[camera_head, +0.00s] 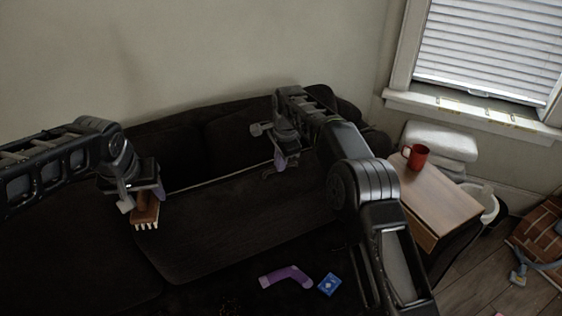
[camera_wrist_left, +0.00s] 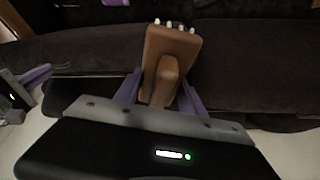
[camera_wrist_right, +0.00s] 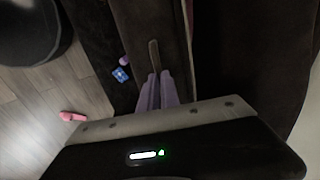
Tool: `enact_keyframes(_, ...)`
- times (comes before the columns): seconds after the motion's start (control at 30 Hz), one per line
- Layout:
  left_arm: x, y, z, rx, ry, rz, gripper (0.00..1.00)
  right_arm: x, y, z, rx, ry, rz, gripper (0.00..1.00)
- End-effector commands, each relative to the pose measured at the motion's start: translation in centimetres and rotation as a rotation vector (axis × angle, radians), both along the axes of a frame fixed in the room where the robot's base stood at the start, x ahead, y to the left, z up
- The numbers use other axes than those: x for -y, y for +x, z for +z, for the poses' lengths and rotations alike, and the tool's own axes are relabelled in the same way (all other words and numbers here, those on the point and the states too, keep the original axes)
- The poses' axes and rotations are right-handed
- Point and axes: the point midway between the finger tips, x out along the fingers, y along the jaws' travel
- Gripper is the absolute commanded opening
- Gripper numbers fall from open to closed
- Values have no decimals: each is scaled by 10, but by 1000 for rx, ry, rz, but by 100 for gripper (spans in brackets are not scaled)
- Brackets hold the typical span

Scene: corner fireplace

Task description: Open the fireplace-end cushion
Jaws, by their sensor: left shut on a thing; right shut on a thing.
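A dark sofa has a seat cushion (camera_head: 215,225) between my two grippers; a thin pale line runs along its back edge. My left gripper (camera_head: 156,190) is shut on a brown brush with pale bristles (camera_head: 146,212), above the left part of the seat. The brush (camera_wrist_left: 172,50) stands between the purple fingers in the left wrist view. My right gripper (camera_head: 279,163) is over the back right of the seat. In the right wrist view its fingers (camera_wrist_right: 154,80) are together on a narrow brownish strip (camera_wrist_right: 154,54); whether the strip is part of the cushion I cannot tell.
A purple bent object (camera_head: 286,276) and a blue packet (camera_head: 329,285) lie in front of the seat. A wooden-topped table (camera_head: 440,205) with a red mug (camera_head: 417,157) stands at the right, beside a white bin (camera_head: 488,205). A pink object (camera_wrist_right: 72,116) lies on the floor.

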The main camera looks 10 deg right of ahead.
Motion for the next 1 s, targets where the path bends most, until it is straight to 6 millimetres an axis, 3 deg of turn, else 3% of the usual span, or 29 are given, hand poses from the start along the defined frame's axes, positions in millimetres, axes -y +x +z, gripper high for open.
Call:
enact_keyframes(0.03,0,0,-3,1,0,0,9,3,-8,-30,-39,-13,3,8)
enact_keyframes(0.33,0,0,-3,1,0,0,9,3,-8,-31,-41,-15,2,33)
enact_keyframes(1.0,0,0,-1,1,0,0,9,-1,-7,-19,-32,-9,5,33)
